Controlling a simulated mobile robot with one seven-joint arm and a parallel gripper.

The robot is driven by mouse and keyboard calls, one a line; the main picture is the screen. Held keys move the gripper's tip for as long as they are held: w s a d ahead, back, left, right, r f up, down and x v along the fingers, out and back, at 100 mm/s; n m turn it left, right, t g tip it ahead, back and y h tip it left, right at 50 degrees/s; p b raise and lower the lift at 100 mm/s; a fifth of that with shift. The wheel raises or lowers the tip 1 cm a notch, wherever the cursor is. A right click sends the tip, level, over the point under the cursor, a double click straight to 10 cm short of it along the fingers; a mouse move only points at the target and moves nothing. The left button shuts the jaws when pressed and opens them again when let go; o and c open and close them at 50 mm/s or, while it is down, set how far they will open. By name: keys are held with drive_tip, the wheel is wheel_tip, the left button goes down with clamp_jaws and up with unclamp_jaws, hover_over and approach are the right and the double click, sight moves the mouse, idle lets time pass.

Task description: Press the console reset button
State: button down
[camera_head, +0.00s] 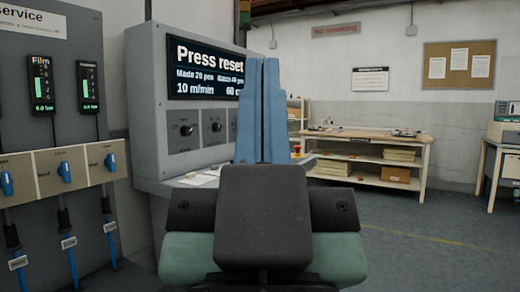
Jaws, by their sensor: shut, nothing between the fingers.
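The grey console (150,100) stands left of centre. Its dark screen (205,72) reads "Press reset", with smaller lines below. Two black knobs sit on its panel, one at the left (187,130) and one further right (216,127). My gripper (262,64) is in the middle, its two blue fingers upright and shut with nothing between them. The fingers cover the console's right edge and part of its sloping desk. A small red and yellow control (297,150) shows just right of the fingers. I cannot make out a button marked reset; it may be hidden.
At the left a grey service panel (60,85) carries gauges and blue valve handles (65,172). A wooden workbench (380,142) with boxes stands at the back right. Another table with a machine (505,125) is at the far right edge. The floor at right is clear.

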wheel_tip(320, 180, up, 35)
drive_tip(key=p, duration=3.2)
drive_tip(key=shift+f, duration=0.15)
